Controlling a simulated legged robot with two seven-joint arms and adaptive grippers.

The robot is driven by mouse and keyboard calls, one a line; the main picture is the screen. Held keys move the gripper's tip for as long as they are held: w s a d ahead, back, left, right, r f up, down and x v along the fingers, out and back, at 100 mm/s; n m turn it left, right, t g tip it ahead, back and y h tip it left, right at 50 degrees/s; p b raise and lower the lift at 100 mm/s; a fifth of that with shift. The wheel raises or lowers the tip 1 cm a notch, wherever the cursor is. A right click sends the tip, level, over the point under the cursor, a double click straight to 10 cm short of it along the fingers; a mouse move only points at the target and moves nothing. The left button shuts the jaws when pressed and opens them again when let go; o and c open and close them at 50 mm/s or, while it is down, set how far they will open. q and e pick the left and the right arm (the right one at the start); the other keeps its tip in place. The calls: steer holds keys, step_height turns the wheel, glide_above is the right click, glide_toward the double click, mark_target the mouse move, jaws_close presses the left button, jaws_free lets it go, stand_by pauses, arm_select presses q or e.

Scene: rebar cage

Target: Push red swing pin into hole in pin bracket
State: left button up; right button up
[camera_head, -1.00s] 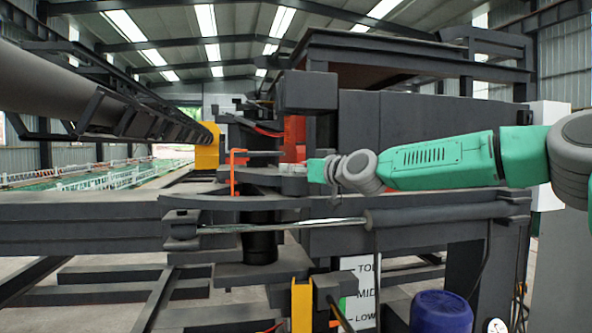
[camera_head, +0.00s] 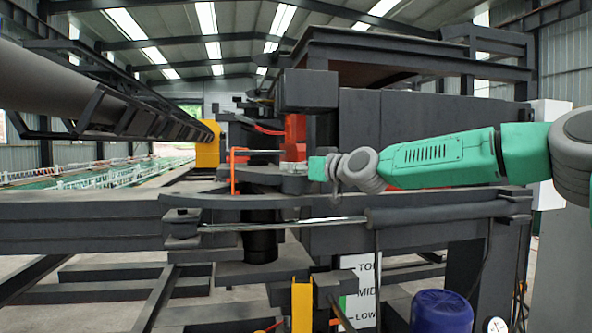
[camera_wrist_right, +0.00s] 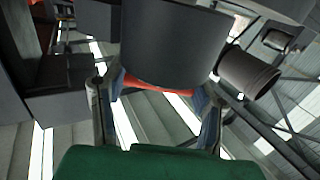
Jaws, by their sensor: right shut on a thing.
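A thin orange-red bent rod (camera_head: 234,174), which looks like the red swing pin, stands upright above the dark curved plate (camera_head: 262,201). Its top bends right, in line with a pale thin bar. My right gripper (camera_head: 292,168) comes in from the right at about the rod's height, its fingers small and hard to make out. In the right wrist view the right gripper (camera_wrist_right: 155,105) has a finger on each side of a red-orange piece (camera_wrist_right: 160,84), partly hidden by a dark cylinder. The hole in the pin bracket cannot be made out. My left gripper is not in view.
A large orange part (camera_head: 295,130) and a dark block (camera_head: 310,91) stand just behind and above the right gripper. A thick grey pipe (camera_head: 90,95) runs in from the left. A long dark beam (camera_head: 90,215) crosses below. A blue drum (camera_head: 440,311) stands low at the right.

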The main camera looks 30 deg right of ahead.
steer(key=shift+f, duration=0.3)
steer(key=o, duration=1.7)
steer(key=shift+s+d+r, duration=0.1)
steer(key=shift+d, duration=0.1)
steer(key=shift+s+d, duration=0.1)
steer(key=shift+s, duration=0.05)
steer(key=v, duration=1.1)
steer(key=shift+s+d, duration=0.15)
steer(key=shift+s, duration=0.1)
